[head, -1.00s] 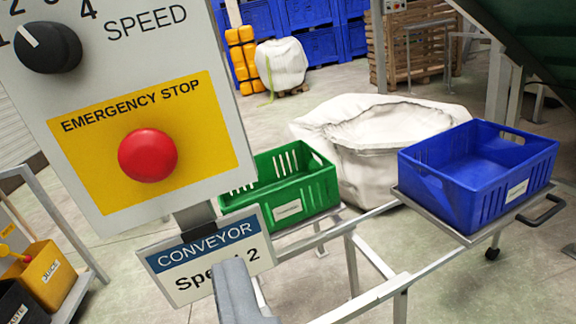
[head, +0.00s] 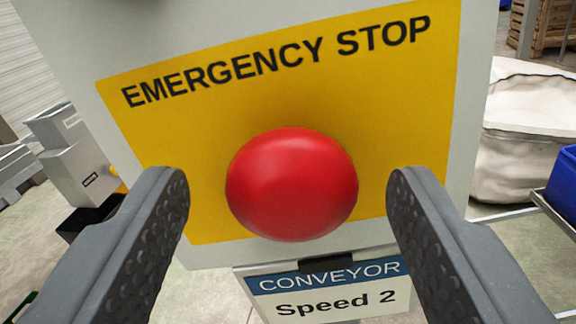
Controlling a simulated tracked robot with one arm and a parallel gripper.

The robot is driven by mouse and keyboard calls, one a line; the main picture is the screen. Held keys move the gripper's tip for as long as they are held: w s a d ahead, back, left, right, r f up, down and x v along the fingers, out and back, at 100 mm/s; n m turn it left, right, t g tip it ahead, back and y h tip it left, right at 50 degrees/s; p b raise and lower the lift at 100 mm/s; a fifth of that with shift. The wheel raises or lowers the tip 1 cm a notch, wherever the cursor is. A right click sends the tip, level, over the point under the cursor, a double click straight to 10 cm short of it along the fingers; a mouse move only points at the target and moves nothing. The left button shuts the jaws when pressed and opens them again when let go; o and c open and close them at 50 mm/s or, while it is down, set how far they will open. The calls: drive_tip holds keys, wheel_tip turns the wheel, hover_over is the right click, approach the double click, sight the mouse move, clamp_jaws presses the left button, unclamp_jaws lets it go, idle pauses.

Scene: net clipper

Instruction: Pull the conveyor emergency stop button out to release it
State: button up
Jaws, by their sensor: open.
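The red emergency stop button (head: 291,184) is large in the middle of the head view, on a yellow panel (head: 215,110) lettered EMERGENCY STOP. Its round cap faces me, and I cannot tell from this angle how far it stands out. My gripper (head: 289,195) is open, with one dark grey padded finger left of the button and the other right of it. Both fingers show clear gaps to the button and do not touch it.
A CONVEYOR Speed 2 sign (head: 325,288) hangs just below the panel. A white bulk bag (head: 525,135) and a blue crate (head: 564,185) are at the right.

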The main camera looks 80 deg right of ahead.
clamp_jaws()
drive_tip(key=shift+a+r+p, duration=0.15)
drive_tip(key=shift+a+p, duration=0.5)
drive_tip(key=shift+p, duration=0.4)
unclamp_jaws()
drive_tip(key=shift+a, duration=0.2)
drive_tip(key=shift+d, duration=0.1)
drive_tip(key=a+p, duration=0.1)
drive_tip(key=a, duration=1.3)
drive_tip(key=shift+f, duration=0.2)
